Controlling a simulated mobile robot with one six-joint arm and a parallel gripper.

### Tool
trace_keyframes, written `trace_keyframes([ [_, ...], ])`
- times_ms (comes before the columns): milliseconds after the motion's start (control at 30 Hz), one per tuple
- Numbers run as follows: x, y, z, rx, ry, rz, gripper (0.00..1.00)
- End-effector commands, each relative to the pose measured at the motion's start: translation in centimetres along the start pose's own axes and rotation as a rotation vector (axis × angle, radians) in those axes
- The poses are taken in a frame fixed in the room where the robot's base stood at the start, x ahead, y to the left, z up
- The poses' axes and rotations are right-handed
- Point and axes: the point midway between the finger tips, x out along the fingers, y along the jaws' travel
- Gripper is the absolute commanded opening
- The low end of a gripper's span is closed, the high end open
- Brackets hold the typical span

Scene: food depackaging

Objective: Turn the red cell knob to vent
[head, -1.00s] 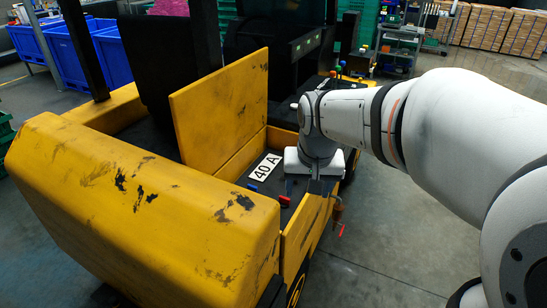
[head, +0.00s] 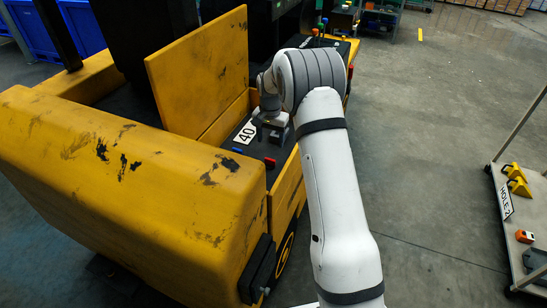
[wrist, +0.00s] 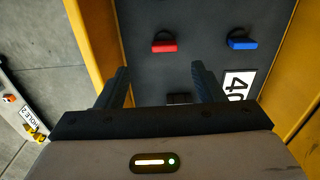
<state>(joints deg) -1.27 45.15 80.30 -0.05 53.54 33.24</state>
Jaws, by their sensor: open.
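The red knob (head: 270,162) sits on the dark floor of the yellow vehicle's open compartment. It also shows in the wrist view (wrist: 164,46), upper middle, with its bar lying roughly crosswise. A blue knob (head: 237,150) is beside it, at right in the wrist view (wrist: 241,43). My gripper (wrist: 160,68) is open and empty, its two fingers spread below the red knob in the picture and apart from it. In the head view my gripper (head: 277,133) hangs over the compartment, farther back than the red knob, beside the white "40" label (head: 245,133).
Yellow walls bound the compartment, with a raised yellow panel (head: 200,75) at left. A small dark block (wrist: 180,98) shows between my fingers. A rack marked "HOLE 2" (head: 503,200) stands at right. Grey floor (head: 430,110) is clear between.

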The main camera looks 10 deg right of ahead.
Motion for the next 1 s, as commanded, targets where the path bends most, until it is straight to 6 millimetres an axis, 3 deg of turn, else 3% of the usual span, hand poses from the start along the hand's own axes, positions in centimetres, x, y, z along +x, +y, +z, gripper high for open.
trace_keyframes([
  [100, 2.2, -0.5, -0.8, 0.023, -0.01, 0.006, 0.62],
  [367, 4.7, -0.7, -1.1, 0.035, -0.017, 0.011, 0.62],
  [700, 9.8, -0.7, -0.9, 0.033, -0.016, 0.01, 0.62],
  [1000, 11.0, -0.8, -0.9, 0.033, -0.014, 0.009, 0.62],
])
